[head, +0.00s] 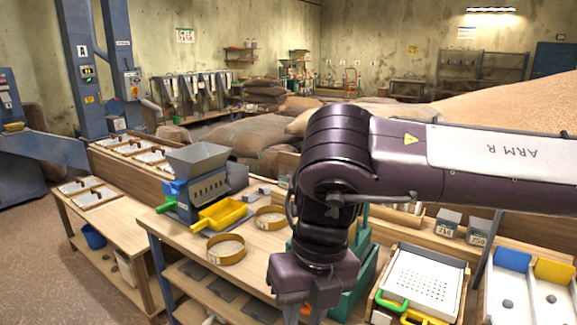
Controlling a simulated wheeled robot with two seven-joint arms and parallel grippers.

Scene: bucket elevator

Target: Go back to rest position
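My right arm reaches in from the right edge across the middle of the head view, labelled ARM R. Its wrist bends down over the workbench, and my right gripper (308,292) is at the bottom edge of the picture. Its fingertips are cut off or hidden, so I cannot tell whether it is open or holds anything. A small bit of orange shows beside it. My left arm and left gripper are not in view.
A grey hopper machine (197,172) with a yellow tray (220,214) stands on the wooden bench left of my arm. Two round sieves (227,249) lie nearby. A white perforated tray (425,279) is at right, beside blue and yellow scoops (512,259). Sacks (240,135) lie behind.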

